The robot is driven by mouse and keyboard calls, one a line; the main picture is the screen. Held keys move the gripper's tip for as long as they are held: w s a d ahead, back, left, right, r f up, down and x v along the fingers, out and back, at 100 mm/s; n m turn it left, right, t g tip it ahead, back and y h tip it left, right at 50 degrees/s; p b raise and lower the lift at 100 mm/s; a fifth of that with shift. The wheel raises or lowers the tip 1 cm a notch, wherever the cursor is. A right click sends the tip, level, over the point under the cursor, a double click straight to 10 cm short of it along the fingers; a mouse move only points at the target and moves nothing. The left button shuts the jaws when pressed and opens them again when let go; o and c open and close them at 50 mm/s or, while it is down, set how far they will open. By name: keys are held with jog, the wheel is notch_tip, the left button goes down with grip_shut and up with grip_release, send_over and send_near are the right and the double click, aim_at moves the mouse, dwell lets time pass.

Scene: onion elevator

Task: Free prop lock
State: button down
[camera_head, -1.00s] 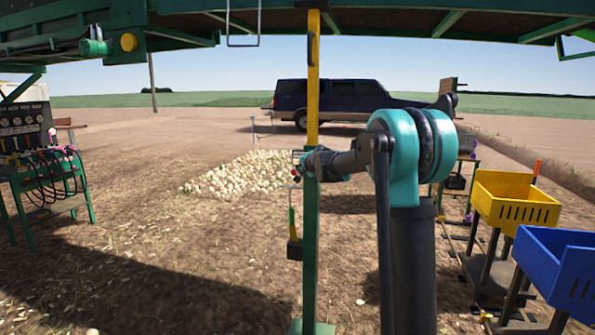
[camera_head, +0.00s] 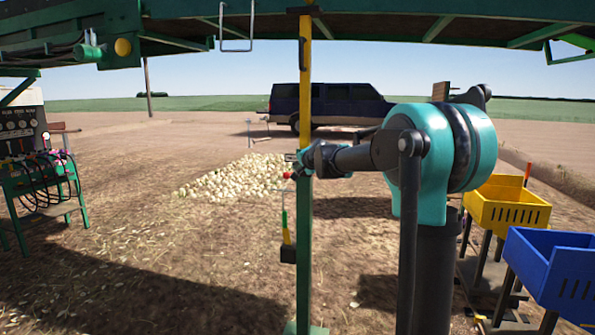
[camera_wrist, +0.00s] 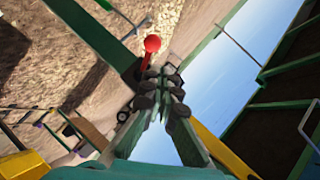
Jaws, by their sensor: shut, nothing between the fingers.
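The prop is an upright post, yellow (camera_head: 304,85) above and green (camera_head: 304,245) below, under the green machine frame. A red ball knob (camera_head: 287,175) sits on the left side of the post at the height of my gripper; in the wrist view the red knob (camera_wrist: 152,43) stands on a short red stem just beyond my fingertips. My gripper (camera_head: 300,163) is at the post in the head view. In the wrist view my gripper (camera_wrist: 160,82) is shut and empty, its dark fingertips close to the knob. Whether they touch it, I cannot tell. The lock's body is mostly hidden.
A mallet-like tool (camera_head: 287,240) hangs left of the post. A control stand (camera_head: 42,170) with hoses is at left. Yellow (camera_head: 508,205) and blue (camera_head: 555,270) crates stand at right. An onion pile (camera_head: 235,178) and a dark van (camera_head: 335,105) lie beyond.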

jog(key=shift+s+a+r, duration=0.1)
jog(key=shift+s+r, duration=0.2)
jog(key=shift+s, duration=0.4)
jog(key=shift+s+a+r, duration=0.1)
jog(key=shift+s+r, duration=0.15)
jog(key=shift+s, duration=0.4)
jog(key=shift+s+a+r, duration=0.1)
jog(key=shift+s+r, duration=0.2)
jog(key=shift+s, duration=0.4)
